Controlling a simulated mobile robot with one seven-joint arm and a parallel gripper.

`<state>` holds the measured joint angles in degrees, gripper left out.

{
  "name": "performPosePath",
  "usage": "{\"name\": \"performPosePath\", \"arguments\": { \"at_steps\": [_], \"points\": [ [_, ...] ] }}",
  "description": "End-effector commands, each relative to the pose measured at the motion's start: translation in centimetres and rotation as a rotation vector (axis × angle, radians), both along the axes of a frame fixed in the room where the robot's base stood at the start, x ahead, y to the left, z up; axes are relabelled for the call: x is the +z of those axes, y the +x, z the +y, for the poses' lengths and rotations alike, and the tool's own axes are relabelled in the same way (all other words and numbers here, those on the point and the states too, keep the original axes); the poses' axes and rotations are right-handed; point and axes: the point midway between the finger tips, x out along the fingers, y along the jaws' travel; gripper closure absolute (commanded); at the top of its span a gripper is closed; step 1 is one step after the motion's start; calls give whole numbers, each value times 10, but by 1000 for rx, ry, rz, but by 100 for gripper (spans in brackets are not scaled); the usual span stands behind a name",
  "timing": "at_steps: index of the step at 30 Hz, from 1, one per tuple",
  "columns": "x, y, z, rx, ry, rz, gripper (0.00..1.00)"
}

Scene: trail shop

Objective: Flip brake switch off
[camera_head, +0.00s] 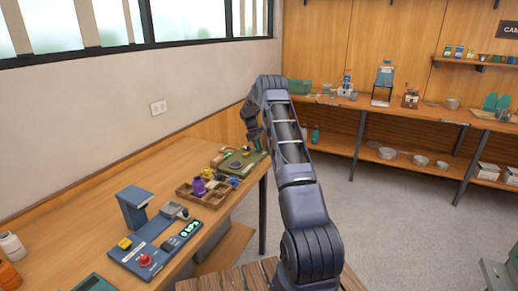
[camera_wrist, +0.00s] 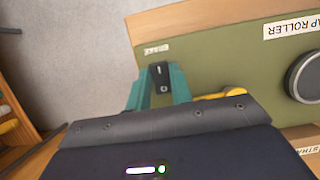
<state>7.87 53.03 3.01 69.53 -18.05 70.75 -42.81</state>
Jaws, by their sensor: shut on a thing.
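The black brake switch (camera_wrist: 161,78) is a small rocker with a light round mark, near the edge of a green board (camera_wrist: 215,65). A small white label, too small to read, sits just beyond it. My gripper (camera_wrist: 159,84) has its two teal fingers on either side of the switch, shut on it. In the head view my gripper (camera_head: 258,135) is low over the far end of the wooden table, at the green board (camera_head: 236,168). The switch itself cannot be made out there. Which way it is tipped is unclear.
A dark round roller part (camera_wrist: 307,77) and a yellow piece (camera_wrist: 221,95) sit on the board near my fingers. A divided wooden tray (camera_head: 190,196) with a purple item and a blue device with a red button (camera_head: 145,261) stand nearer on the table.

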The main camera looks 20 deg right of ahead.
Motion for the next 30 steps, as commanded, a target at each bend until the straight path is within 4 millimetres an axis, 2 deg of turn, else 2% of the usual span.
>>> {"name": "performPosePath", "arguments": {
  "at_steps": [5, 6, 9, 20, 26, 30],
  "points": [
    [0, 0, 0, 0, 1, -1, 100],
    [0, 0, 0, 0, 1, -1, 74],
    [0, 0, 0, 0, 1, -1, 56],
    [4, 1, 1, 0, 1, -3, 56],
    [28, 7, 7, 1, 1, -4, 56],
    [54, 14, 13, 2, 2, -5, 56]
  ]
}}
